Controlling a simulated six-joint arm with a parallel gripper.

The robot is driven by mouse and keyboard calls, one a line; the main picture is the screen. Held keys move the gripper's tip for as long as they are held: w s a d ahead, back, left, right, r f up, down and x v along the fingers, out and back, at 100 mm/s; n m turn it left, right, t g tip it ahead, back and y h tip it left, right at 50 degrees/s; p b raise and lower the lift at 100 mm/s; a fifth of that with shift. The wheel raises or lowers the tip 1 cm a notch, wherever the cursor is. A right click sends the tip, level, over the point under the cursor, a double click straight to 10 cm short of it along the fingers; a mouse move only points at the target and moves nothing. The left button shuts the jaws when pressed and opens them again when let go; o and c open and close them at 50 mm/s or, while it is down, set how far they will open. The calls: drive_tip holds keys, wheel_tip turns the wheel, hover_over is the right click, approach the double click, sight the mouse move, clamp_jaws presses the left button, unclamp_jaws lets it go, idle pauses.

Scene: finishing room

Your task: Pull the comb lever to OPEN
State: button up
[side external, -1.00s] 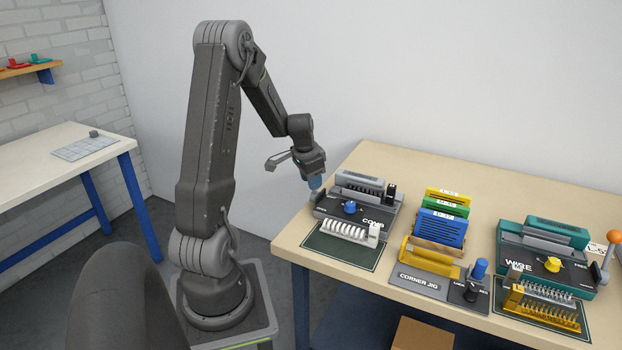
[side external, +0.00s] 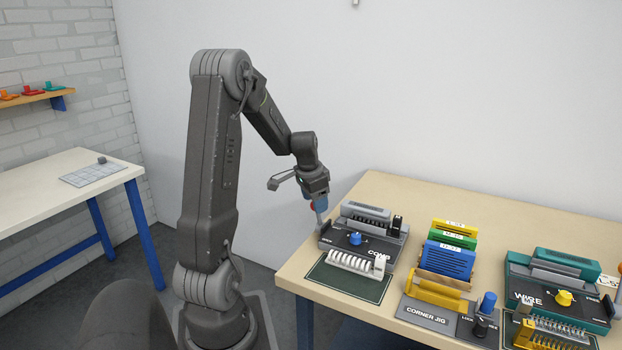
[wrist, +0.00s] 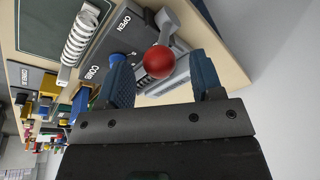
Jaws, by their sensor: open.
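The dark grey comb machine (side external: 378,238) stands at the table's near left corner, marked COMB and OPEN, with a blue knob (side external: 355,239). Its lever has a grey arm and a red ball (side external: 313,206); the ball also shows in the wrist view (wrist: 159,62). My gripper (side external: 319,204) is over the machine's left end with its blue fingers pointing down. In the wrist view, my open gripper (wrist: 161,80) has a finger on each side of the red ball, with gaps between. The fingers partly hide the machine there.
A white comb (side external: 355,263) lies on a dark green mat (side external: 345,283) before the machine. To the right are a yellow corner jig (side external: 435,292), upright coloured holders (side external: 448,258) and a teal wire machine (side external: 560,285).

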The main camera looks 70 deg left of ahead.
drive_tip(key=v, duration=0.9)
drive_tip(key=shift+r, duration=0.3)
drive_tip(key=shift+c, duration=0.3)
drive_tip(key=shift+w+a+r, duration=0.1)
drive_tip(key=shift+w, duration=0.05)
drive_tip(key=shift+c, duration=0.9)
drive_tip(key=w+a+r+n+g, duration=0.1)
drive_tip(key=w+n, duration=0.1)
drive_tip(key=w+a+r+n+g+h, duration=0.1)
drive_tip(key=w+a+n, duration=0.1)
drive_tip(key=w, duration=0.1)
drive_tip(key=w+a+r+n+g, duration=0.1)
drive_tip(key=w+n, duration=0.1)
drive_tip(key=shift+w+a+r+h, duration=0.1)
drive_tip(key=shift+w+a+h, duration=0.25)
drive_tip(key=shift+h, duration=0.05)
clamp_jaws()
drive_tip(key=s+d+f+n, duration=0.1)
drive_tip(key=s+d+f, duration=0.1)
drive_tip(key=f, duration=0.9)
drive_tip(key=shift+s+f+g, duration=0.2)
drive_tip(key=shift+s+g, duration=0.2)
drive_tip(key=shift+s, duration=0.35)
